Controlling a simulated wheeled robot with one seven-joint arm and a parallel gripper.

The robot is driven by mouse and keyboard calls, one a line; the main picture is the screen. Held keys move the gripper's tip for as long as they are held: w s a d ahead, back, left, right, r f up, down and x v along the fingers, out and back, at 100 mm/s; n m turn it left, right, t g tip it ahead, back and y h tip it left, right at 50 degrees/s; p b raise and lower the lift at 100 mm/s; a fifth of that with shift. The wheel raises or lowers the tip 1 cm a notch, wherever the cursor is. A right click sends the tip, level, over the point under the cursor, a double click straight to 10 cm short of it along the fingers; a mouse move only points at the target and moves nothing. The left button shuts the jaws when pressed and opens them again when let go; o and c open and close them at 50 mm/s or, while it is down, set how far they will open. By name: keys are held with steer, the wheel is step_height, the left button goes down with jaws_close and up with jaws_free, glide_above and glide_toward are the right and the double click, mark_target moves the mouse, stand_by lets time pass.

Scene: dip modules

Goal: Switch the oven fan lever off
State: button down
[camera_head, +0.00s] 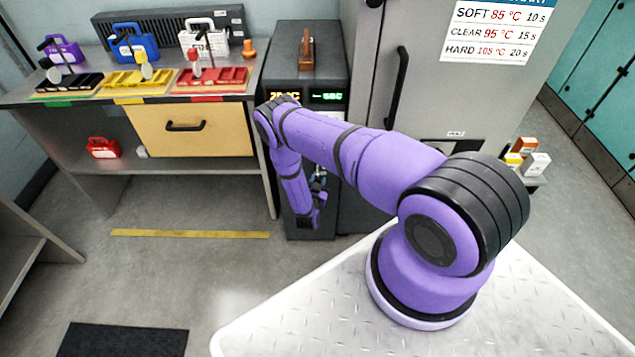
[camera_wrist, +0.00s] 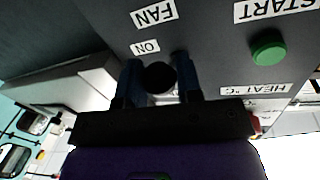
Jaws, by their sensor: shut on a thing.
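In the wrist view, the fan lever's round black knob (camera_wrist: 160,77) sits between the two fingers of my gripper (camera_wrist: 159,82), which is shut on it. The labels appear upside down: the FAN label (camera_wrist: 153,13) and the ON label (camera_wrist: 146,47) are on the dark panel (camera_wrist: 205,40), with ON close to the knob. The lever's shaft is hidden behind the knob and fingers. In the head view, my gripper (camera_head: 318,188) is low in front of the dark unit (camera_head: 292,34) with lit displays. The lever cannot be made out there.
A green button (camera_wrist: 268,47) under the START label (camera_wrist: 275,10) is right of my gripper in the wrist view. A grey cabinet (camera_head: 430,100) with a black handle stands right of the unit. A bench (camera_head: 128,97) with colored trays stands left.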

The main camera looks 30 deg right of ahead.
mark_target(317, 181)
steer(key=shift+s+a+r+n+g+y, duration=0.15)
steer(key=shift+r+g+y, duration=0.35)
steer(key=shift+r+g, duration=0.1)
steer(key=shift+s+a+r+n+g+y, duration=0.1)
steer(key=shift+r+n+g+y, duration=0.05)
steer(key=shift+r+g+y, duration=1.25)
steer(key=shift+r+g, duration=0.05)
steer(key=shift+g, duration=0.15)
step_height(317, 181, up, 2)
steer(key=g+y, duration=0.2)
steer(key=shift+w+d+n+g, duration=0.1)
steer(key=shift+w+n+g, duration=0.05)
steer(key=shift+n+g, duration=0.2)
steer(key=shift+w+d+r+g+y, duration=0.15)
steer(key=shift+w+r+g+y, duration=0.05)
steer(key=shift+r+g+y, duration=0.55)
steer(key=c, duration=0.8)
jaws_free()
